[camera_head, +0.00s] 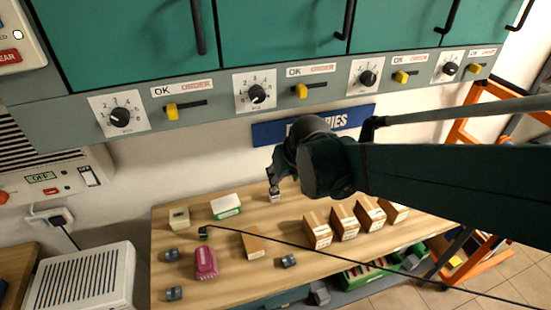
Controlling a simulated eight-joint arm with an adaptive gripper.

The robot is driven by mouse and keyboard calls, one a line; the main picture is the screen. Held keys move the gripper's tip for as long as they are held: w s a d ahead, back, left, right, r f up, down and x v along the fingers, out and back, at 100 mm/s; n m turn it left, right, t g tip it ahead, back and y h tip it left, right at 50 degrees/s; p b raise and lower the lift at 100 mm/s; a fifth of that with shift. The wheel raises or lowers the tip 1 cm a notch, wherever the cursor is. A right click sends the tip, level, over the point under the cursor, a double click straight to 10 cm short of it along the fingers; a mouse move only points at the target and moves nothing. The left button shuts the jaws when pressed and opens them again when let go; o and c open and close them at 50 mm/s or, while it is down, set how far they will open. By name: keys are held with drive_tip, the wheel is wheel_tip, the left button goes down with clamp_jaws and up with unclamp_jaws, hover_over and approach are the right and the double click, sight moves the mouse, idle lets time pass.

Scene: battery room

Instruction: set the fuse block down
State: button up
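My gripper (273,181) points down over the back edge of the wooden table, left of the brown boxes. A small pale block (275,197), which may be the fuse block, is right at its fingertips. The fingers are small and dark here, and I cannot tell whether they grip the block or only stand around it. I also cannot tell whether the block touches the table (225,265). A similar beige block (179,217) stands at the table's back left, apart from the gripper.
A white-green box (225,206), a pink item (205,263), a tan box (253,244) and several dark cylinders (288,261) lie on the left half. Several brown boxes (317,231) stand at right. A thin black cable (350,257) crosses the view. Green cabinets (280,30) hang above.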

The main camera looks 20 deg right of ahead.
drive_tip(key=s+r, duration=0.3)
drive_tip(key=s, duration=0.4)
drive_tip(key=s+r+t, duration=0.1)
drive_tip(key=s+r, duration=0.2)
drive_tip(key=s, duration=0.4)
drive_tip(key=shift+s+a+r+t, duration=0.2)
drive_tip(key=shift+s+a+t, duration=0.1)
drive_tip(key=shift+a, duration=0.15)
wheel_tip(320, 180, down, 19)
drive_tip(key=b, duration=1.9)
drive_tip(key=shift+f, duration=0.15)
idle(3.3)
